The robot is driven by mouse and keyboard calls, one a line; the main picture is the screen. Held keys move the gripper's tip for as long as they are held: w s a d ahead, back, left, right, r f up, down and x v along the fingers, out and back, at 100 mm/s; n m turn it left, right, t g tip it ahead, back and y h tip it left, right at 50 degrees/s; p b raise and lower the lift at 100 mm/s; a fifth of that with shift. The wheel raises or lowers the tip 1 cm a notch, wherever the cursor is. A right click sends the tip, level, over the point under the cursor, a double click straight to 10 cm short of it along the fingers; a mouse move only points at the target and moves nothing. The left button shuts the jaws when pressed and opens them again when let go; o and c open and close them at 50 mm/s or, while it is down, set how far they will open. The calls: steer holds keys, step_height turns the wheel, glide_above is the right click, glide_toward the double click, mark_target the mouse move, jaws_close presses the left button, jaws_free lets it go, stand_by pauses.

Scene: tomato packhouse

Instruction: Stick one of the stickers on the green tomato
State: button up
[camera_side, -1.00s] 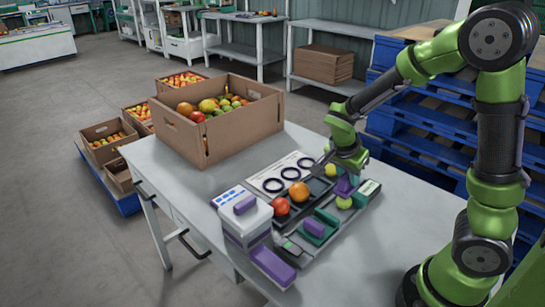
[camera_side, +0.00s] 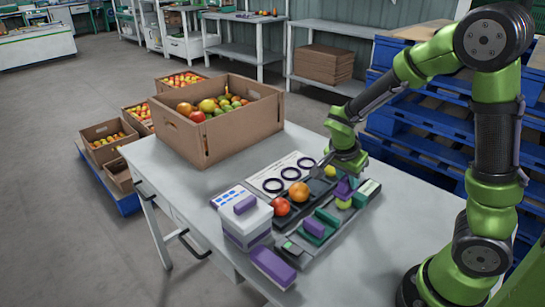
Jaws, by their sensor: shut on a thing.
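Two yellow-green tomatoes are in the side view: one (camera_side: 344,204) directly under my gripper, the other (camera_side: 330,171) partly behind it. A red tomato (camera_side: 281,207) and an orange one (camera_side: 299,192) sit in the dark tray (camera_side: 314,203). My gripper (camera_side: 346,177) points down and is shut on a small purple piece (camera_side: 344,189). The piece is just over the nearer yellow-green tomato; I cannot tell whether they touch. Blue-marked stickers seem to lie on a white sheet (camera_side: 230,195) at the left; no sticker shows clearly at the gripper.
A white card with three dark rings (camera_side: 271,186) lies behind the tray. A white box with a purple top (camera_side: 247,219), a purple block (camera_side: 272,266) and a green-and-purple block (camera_side: 317,227) stand in front. A cardboard crate of fruit (camera_side: 211,146) is behind.

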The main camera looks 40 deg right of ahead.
steer(key=shift+s+f, duration=0.1)
steer(key=shift+f, duration=0.5)
stand_by(1.1)
steer(key=shift+r, duration=3.6)
